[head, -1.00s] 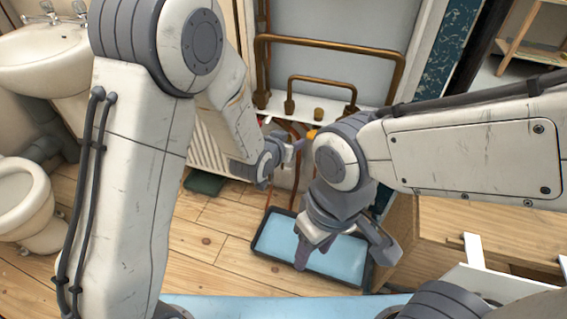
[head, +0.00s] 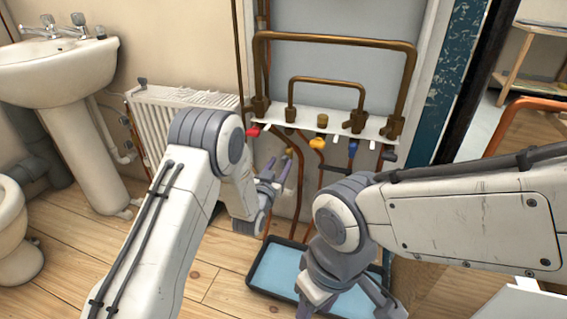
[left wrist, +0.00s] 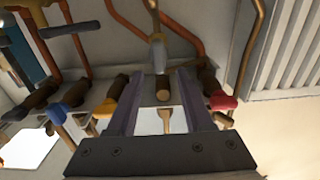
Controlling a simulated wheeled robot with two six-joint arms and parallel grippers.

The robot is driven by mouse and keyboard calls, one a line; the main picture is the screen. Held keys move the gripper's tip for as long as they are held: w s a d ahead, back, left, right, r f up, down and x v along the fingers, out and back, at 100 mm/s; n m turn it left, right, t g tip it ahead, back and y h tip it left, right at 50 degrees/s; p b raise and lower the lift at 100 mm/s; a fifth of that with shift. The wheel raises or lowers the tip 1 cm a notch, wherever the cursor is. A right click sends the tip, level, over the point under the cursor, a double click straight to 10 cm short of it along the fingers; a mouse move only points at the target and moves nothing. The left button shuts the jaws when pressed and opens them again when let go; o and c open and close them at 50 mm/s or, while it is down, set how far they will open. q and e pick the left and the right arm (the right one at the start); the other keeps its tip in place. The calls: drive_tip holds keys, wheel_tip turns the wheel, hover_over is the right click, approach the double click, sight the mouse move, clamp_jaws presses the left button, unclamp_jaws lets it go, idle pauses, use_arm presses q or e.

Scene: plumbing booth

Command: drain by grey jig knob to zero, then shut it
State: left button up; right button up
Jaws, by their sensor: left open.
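A small grey cylindrical piece (left wrist: 157,52) with a brass-coloured end sits beyond my left fingertips in the left wrist view; I cannot tell for sure that it is the grey jig knob. A dark grey handle (head: 389,156) sits at the right end of the pipe rail. My left gripper (head: 278,164) is open and empty, just below the rail between the red knob (head: 253,131) and the yellow knob (head: 318,144). In the left wrist view its fingers (left wrist: 160,74) stand apart, with no visible contact. My right gripper (head: 345,305) is open, low over the tray. No gauge reading is legible.
A blue knob (head: 352,149) hangs on the white rail (head: 305,121) under bent copper pipes (head: 340,40). A dark-rimmed tray (head: 252,283) lies on the floor below. A radiator (head: 165,115) and a basin (head: 60,70) stand at left. Bare floor lies left of the tray.

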sight(283, 160)
use_arm(q)
drive_tip(key=shift+b+x, duration=0.5)
drive_tip(key=shift+x, duration=1.45)
clamp_jaws()
